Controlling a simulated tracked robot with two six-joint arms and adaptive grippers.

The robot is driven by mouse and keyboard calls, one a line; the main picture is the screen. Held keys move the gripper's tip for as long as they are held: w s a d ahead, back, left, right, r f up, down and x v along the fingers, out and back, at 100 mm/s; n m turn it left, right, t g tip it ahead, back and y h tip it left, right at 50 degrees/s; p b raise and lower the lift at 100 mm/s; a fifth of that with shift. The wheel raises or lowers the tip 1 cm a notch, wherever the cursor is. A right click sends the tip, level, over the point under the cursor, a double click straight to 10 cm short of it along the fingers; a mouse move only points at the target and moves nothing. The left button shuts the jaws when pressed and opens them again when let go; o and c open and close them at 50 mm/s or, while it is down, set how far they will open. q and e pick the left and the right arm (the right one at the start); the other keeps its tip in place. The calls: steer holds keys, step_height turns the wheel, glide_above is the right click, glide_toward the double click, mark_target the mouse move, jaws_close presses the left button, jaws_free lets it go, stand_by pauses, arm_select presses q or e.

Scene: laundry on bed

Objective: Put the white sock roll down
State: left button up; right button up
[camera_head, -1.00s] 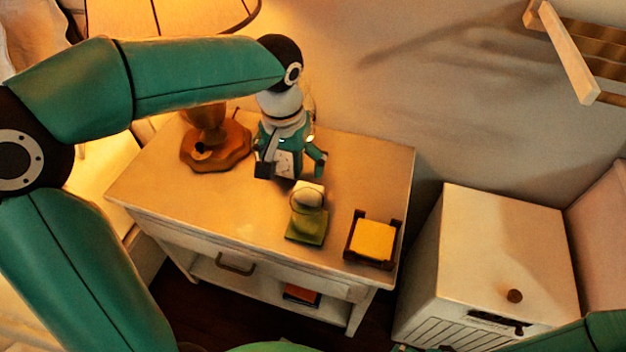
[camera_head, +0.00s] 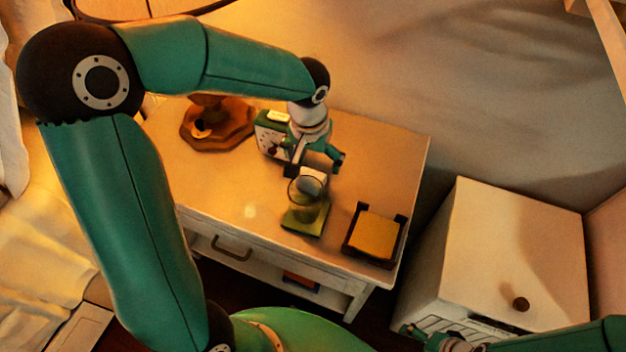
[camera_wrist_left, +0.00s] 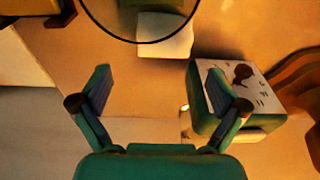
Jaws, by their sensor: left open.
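My left gripper (camera_head: 315,168) is open above the white bedside table (camera_head: 375,145), behind a clear glass (camera_head: 306,195) on a green coaster. In the left wrist view its spread fingers (camera_wrist_left: 160,95) have nothing visible gripped between them. A small white block-like thing (camera_head: 314,175) is beside the glass, partly hidden by it; it also shows under the glass rim in the left wrist view (camera_wrist_left: 166,42). I cannot tell whether it is the white sock roll, and no other sock roll is clear. My right gripper (camera_head: 420,337) is partly in view at the bottom right.
A green clock-like box with a white face (camera_head: 270,137) is close left of my left gripper. A wooden lamp base (camera_head: 215,128) stands farther left. A dark tray with a yellow pad (camera_head: 375,236) is at front right. A white cabinet (camera_head: 515,240) stands right of the table.

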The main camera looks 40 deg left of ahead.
mark_target(311, 173)
arm_select(q)
steer(key=shift+a+f, duration=0.15)
steer(key=shift+f, duration=1.35)
steer(key=shift+a+f, duration=0.1)
steer(key=shift+f, duration=1.4)
steer(key=c, duration=1)
